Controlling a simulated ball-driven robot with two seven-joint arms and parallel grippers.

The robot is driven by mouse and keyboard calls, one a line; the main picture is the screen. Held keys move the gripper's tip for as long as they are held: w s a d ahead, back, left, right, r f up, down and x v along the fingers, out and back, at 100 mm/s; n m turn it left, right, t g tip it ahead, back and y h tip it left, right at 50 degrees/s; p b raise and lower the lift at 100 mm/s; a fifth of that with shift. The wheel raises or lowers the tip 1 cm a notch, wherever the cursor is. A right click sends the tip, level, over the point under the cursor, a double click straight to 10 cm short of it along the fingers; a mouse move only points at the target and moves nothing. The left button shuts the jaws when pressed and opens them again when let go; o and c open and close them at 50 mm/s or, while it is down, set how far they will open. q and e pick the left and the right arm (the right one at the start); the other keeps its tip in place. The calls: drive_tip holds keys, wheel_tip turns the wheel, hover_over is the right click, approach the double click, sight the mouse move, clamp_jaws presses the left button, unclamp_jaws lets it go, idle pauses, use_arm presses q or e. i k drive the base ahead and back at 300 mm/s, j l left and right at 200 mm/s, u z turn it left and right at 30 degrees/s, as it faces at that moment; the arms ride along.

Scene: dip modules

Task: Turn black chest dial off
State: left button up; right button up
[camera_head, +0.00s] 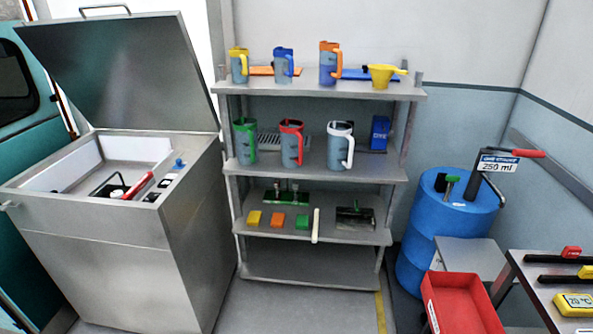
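The steel chest (95,260) stands at the left with its lid (120,75) raised. On the right part of its top rim is a blue knob (179,163). In front of the knob are small black-and-white parts (164,183), and a small black part (151,198) sits nearest the front edge. One of these may be the black dial, but they are too small to tell its setting. A black item with a red handle (138,186) lies at the chest opening. Neither of my grippers is in view.
A grey shelf rack (310,277) with jugs, a yellow funnel (383,76) and coloured blocks stands right of the chest. A blue drum (440,225) with a pump, a red bin (462,305) and a table (525,275) are at the right. Some floor shows before the rack.

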sight(154, 195)
drive_tip(key=l+u, duration=0.1)
drive_tip(key=u, duration=1.15)
drive_tip(key=l+z, duration=0.2)
drive_tip(key=j+z, duration=0.1)
drive_tip(key=z, duration=0.3)
drive_tip(key=j+z, duration=0.1)
drive_tip(key=z, duration=0.35)
drive_tip(key=j+z, duration=0.1)
drive_tip(key=z, duration=0.3)
drive_tip(key=u, duration=1.45)
drive_tip(key=i+l, duration=0.1)
drive_tip(key=i, duration=0.8)
